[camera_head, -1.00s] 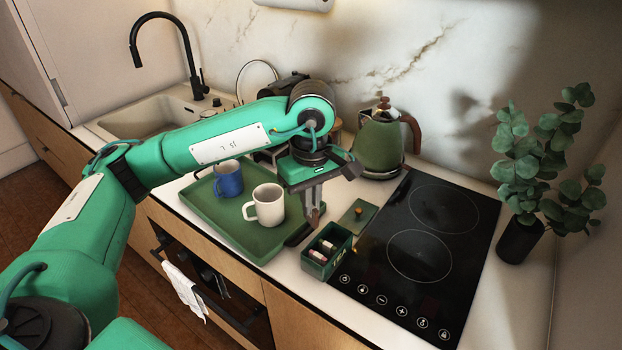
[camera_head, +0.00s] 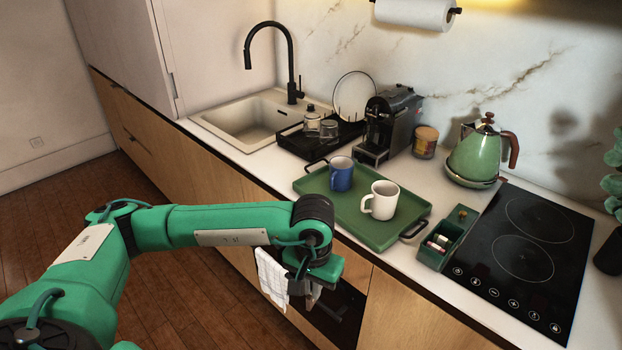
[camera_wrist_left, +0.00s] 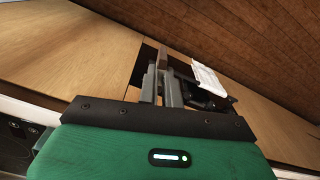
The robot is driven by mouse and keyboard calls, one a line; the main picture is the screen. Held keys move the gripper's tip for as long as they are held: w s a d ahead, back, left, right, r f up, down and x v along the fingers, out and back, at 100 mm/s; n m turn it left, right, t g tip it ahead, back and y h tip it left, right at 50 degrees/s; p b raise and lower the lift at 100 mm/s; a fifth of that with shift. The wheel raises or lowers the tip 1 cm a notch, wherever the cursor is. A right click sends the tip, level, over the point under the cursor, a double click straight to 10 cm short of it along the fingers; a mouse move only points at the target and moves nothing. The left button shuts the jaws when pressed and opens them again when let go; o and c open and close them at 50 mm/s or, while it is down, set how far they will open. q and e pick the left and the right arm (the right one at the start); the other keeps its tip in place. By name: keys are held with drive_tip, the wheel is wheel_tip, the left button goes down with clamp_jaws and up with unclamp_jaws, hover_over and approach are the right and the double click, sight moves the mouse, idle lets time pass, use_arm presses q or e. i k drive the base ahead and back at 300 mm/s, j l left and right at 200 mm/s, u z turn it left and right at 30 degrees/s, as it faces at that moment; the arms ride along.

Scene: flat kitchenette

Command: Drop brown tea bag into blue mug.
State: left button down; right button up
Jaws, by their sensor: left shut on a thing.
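The blue mug (camera_head: 341,174) stands upright on the green tray (camera_head: 372,232), left of a white mug (camera_head: 382,200). My left gripper (camera_head: 312,298) is low in front of the counter, near the hanging towel, well apart from the blue mug. It is shut on a small brown thing, which I take to be the brown tea bag (camera_wrist_left: 163,56); only a narrow part shows between the fingers in the left wrist view (camera_wrist_left: 166,80). My right gripper is not in view.
The open green tea box (camera_head: 433,257), with several packets inside, stands right of the tray, beside the black cooktop (camera_head: 530,250). A white towel (camera_head: 272,279) hangs from the oven front. A kettle (camera_head: 478,155) and coffee machine (camera_head: 392,122) stand at the back.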

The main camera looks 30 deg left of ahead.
sight(340, 184)
drive_tip(key=i+l+u, duration=0.15)
drive_tip(key=u, duration=0.35)
drive_tip(key=i+l+u, duration=0.2)
drive_tip(key=u, duration=0.25)
drive_tip(key=i+l, duration=0.15)
drive_tip(key=z, duration=0.05)
